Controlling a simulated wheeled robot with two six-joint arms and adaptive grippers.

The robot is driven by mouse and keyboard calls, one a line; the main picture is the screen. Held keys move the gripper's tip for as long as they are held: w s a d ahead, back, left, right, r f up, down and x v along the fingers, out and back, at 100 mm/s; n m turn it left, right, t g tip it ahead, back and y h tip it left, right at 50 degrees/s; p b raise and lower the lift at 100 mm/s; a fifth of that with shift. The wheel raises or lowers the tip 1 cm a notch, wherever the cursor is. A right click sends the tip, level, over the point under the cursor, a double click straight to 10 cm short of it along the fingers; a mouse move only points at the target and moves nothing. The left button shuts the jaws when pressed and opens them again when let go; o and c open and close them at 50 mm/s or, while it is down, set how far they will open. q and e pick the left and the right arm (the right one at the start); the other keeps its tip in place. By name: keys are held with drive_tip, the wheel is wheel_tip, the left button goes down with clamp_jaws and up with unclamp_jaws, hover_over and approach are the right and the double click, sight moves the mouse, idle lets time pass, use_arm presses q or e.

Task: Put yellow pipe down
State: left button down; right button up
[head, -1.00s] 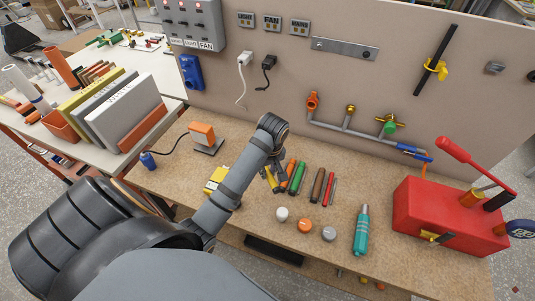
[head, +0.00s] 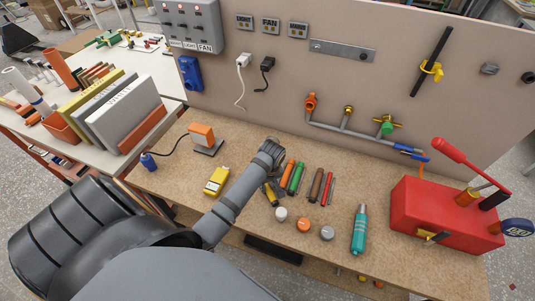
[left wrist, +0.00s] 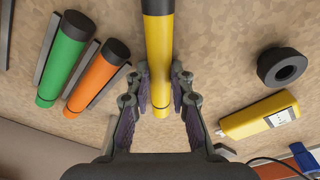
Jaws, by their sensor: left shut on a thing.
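The yellow pipe (head: 270,196) has black ends and sits left of the orange and green pipes on the wooden bench. My left gripper (head: 275,183) is shut around it. In the left wrist view, the yellow pipe (left wrist: 159,45) runs lengthwise between the two fingers of the gripper (left wrist: 161,85). It is low over the bench top; I cannot tell whether it touches it. The right gripper is not in view.
Orange (head: 287,172) and green (head: 296,178) pipes, then brown and red ones, lie to the right. Three round caps (head: 304,224) stand in front.

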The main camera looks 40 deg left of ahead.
sight(269, 189)
use_arm(q)
drive_tip(key=c, duration=1.2)
unclamp_jaws()
drive_tip(key=shift+a, duration=0.1)
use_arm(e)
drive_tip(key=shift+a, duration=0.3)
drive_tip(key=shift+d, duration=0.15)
use_arm(q)
drive_tip(key=shift+r, duration=0.45)
drive_tip(key=r, duration=0.5)
drive_tip(key=d+r, duration=0.1)
drive_tip(key=r, duration=0.1)
drive_tip(key=shift+s+r+b, duration=0.2)
drive_tip(key=shift+r+b, duration=0.05)
drive_tip(key=shift+b, duration=0.15)
drive_tip(key=shift+s+d+r+p, duration=0.1)
drive_tip(key=shift+r+p, duration=0.35)
drive_tip(key=shift+r, duration=0.55)
drive_tip(key=shift+s+d+r+p, duration=0.1)
drive_tip(key=shift+r+p, duration=0.35)
drive_tip(key=shift+r, duration=0.5)
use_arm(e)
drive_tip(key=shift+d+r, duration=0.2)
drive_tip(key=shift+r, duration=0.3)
